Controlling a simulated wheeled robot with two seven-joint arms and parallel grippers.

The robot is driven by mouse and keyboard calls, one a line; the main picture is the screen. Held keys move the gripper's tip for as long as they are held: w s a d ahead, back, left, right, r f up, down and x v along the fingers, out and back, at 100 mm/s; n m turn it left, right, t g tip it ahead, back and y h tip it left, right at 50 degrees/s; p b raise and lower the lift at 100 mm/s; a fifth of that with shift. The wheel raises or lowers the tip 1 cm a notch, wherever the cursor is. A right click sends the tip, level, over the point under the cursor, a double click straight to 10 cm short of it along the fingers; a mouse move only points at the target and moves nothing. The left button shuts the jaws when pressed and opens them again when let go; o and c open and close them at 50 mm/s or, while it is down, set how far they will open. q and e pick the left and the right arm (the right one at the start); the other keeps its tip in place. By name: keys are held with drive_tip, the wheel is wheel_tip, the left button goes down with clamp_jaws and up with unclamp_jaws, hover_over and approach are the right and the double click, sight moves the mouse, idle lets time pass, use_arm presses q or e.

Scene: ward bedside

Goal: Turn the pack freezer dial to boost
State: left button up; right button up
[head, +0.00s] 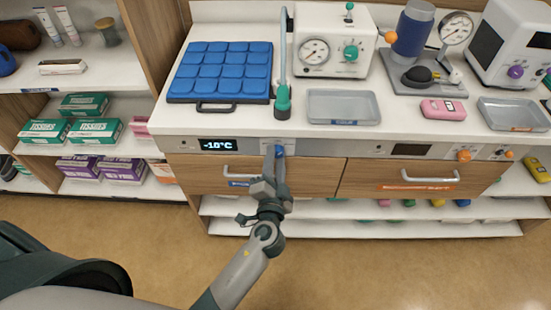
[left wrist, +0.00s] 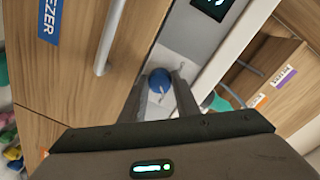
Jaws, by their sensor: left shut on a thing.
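The pack freezer dial (head: 279,150) is a small blue knob on the grey front strip of the counter, right of a display (head: 217,145) reading -10°C. In the left wrist view the dial (left wrist: 160,80) sits between my two fingers and shows a white mark on its face. My left gripper (head: 276,160) reaches up to it from below and is shut on it, with a finger on each side. The boost mark cannot be made out. My right gripper is in neither view.
Wooden drawers with bar handles (head: 430,177) lie under the strip, close to my left gripper. On the counter are a blue pack tray (head: 222,70), a grey tray (head: 343,106) and a gauge unit (head: 330,40). An orange knob (head: 464,155) sits further right. The floor in front is clear.

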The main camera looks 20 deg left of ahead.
use_arm(q)
drive_tip(key=shift+m+p, duration=0.3)
drive_tip(key=shift+m, duration=1.3)
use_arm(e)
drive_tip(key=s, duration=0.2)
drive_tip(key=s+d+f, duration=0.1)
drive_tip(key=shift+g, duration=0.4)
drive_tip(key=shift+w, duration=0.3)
use_arm(q)
drive_tip(key=o, duration=1)
drive_tip(key=shift+o, duration=0.2)
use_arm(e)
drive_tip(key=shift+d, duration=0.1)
